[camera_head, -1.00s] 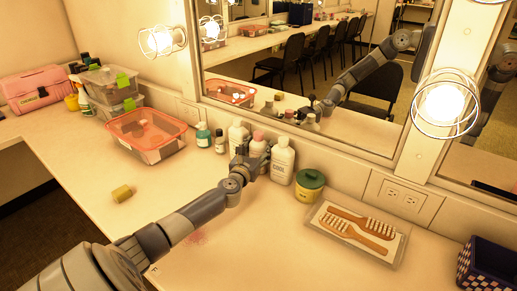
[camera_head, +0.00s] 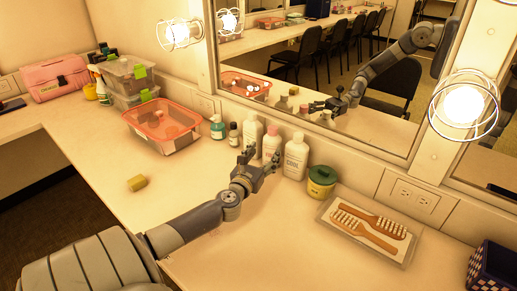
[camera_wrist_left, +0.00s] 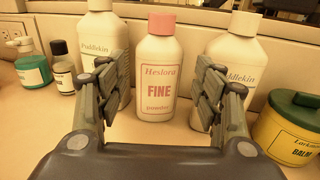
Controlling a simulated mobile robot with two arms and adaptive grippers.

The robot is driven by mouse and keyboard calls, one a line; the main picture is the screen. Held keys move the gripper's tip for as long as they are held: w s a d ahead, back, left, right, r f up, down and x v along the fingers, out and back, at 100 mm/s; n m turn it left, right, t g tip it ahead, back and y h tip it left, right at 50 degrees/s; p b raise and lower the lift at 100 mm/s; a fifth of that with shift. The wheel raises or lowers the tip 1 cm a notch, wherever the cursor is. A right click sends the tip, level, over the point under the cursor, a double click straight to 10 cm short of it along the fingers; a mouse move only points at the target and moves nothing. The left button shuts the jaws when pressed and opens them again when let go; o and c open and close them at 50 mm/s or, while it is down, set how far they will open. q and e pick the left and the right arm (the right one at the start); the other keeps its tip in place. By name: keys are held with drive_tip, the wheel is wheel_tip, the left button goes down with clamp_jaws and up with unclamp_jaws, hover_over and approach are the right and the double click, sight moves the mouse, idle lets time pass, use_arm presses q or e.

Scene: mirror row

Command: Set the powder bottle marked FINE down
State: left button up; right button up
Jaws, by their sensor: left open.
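The powder bottle marked FINE (camera_wrist_left: 156,85) is white with a pink cap and red lettering. It stands upright on the counter against the wall, and it also shows in the head view (camera_head: 271,146). A white bottle marked Puddlekin (camera_wrist_left: 100,48) stands close on its left and another (camera_wrist_left: 232,62) close on its right. My left gripper (camera_head: 262,162) is open in front of the FINE bottle. In the wrist view its fingers frame the bottle with clear gaps on both sides. My right gripper is not in view.
A green-lidded balm jar (camera_head: 320,182) and a tray (camera_head: 326,222) with two brushes are right of the bottles. A teal bottle (camera_head: 218,127), a small dark-capped bottle (camera_head: 233,135) and a red-rimmed bin (camera_head: 165,143) are left. A yellow block (camera_head: 137,183) lies on otherwise clear counter.

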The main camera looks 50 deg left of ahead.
use_arm(q)
drive_tip(key=shift+v, duration=2.1)
